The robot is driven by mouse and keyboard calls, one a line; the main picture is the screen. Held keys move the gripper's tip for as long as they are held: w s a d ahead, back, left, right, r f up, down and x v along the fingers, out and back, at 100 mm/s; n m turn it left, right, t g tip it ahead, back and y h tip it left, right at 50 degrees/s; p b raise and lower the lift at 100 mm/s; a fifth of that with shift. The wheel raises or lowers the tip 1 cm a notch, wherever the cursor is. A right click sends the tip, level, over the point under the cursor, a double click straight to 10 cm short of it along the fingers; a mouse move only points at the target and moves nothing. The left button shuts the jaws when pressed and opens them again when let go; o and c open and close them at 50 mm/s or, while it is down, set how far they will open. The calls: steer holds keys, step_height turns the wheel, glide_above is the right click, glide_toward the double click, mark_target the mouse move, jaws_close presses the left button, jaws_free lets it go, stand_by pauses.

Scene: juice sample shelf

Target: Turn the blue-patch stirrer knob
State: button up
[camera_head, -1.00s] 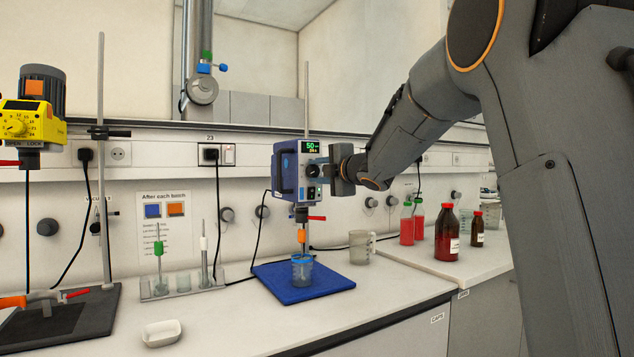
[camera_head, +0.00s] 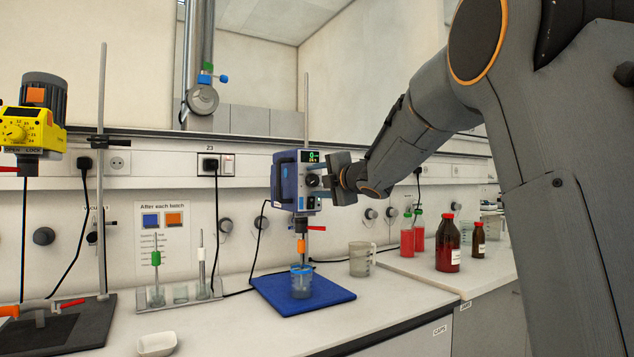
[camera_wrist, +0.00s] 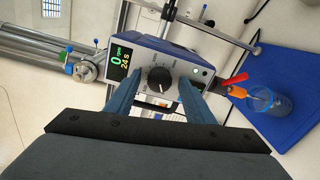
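The blue-and-white stirrer (camera_head: 287,180) is mounted on a metal rod, its blue side facing left. Its black stirrer knob (camera_wrist: 159,79) is on the front panel, with the pointer mark toward the top in the wrist view. My gripper (camera_wrist: 157,84) is open, its two blue fingers on either side of the knob with visible gaps. In the head view my gripper (camera_head: 322,180) is at the stirrer's front, partly hiding the panel. The display (camera_wrist: 122,62) reads 0 rpm in green, with an orange line below it.
A beaker (camera_head: 301,281) stands on a blue mat (camera_head: 331,289) under the stirrer. A yellow stirrer (camera_head: 28,127) stands at the left. A measuring jug (camera_head: 361,260) and red-capped bottles (camera_head: 447,248) stand to the right. A tube rack (camera_head: 181,300) is left of the mat.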

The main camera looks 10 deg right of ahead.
steer(key=v, duration=0.8)
steer(key=shift+b, duration=0.3)
steer(key=shift+w, duration=0.1)
steer(key=s+d+f+m+g+h+p, duration=0.1)
steer(key=s+f+m+g+h, duration=0.15)
steer(key=s+f+m, duration=0.45)
steer(key=s+d+f+m+g+h+p, duration=0.1)
steer(key=s+f+m+g+h+p, duration=0.2)
steer(key=f, duration=0.8)
steer(key=s+d+f+m+g+h, duration=0.1)
steer(key=s+f+m+g, duration=0.1)
steer(key=s+f+m, duration=0.5)
steer(key=s+a+f+m+g+p, duration=0.1)
steer(key=s+a+f+m+g, duration=0.1)
steer(key=s+f, duration=0.3)
steer(key=s+a+f+m+g, duration=0.1)
steer(key=s+f+g, duration=0.3)
steer(key=s, duration=0.7)
steer(key=s+a+f+m+g+y+p, duration=0.1)
steer(key=s+a+f+m+g, duration=0.1)
steer(key=s+f, duration=0.4)
steer(key=shift+s+a+m+g+p, duration=0.35)
steer(key=shift+s+m+g, duration=0.3)
steer(key=shift+s+m, duration=0.35)
